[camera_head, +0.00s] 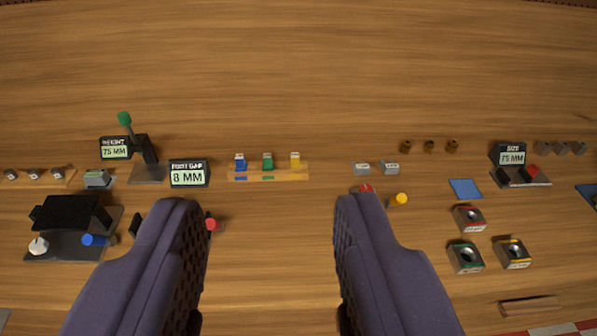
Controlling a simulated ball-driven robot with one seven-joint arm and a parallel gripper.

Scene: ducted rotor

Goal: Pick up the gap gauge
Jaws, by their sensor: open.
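My gripper (271,205) is open and empty, its two dark padded fingers reaching up from the bottom of the view with bare wood between them. A black display reading "FOOT GAP 8 MM" (188,174) stands just beyond the left fingertip. To its right, beyond the gap between the fingers, a wooden rack (302,176) holds a blue piece (240,163), a green piece (267,162) and a yellow piece (295,161). No piece is clearly labelled as the gap gauge, so I cannot tell which thing it is.
A black fixture (70,212) stands at left, near a "75 MM" height display (115,148). Two grey blocks (362,168) (391,167) lie right of the rack. A size display (512,156) and several square blocks (465,257) are at right. The far wood is clear.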

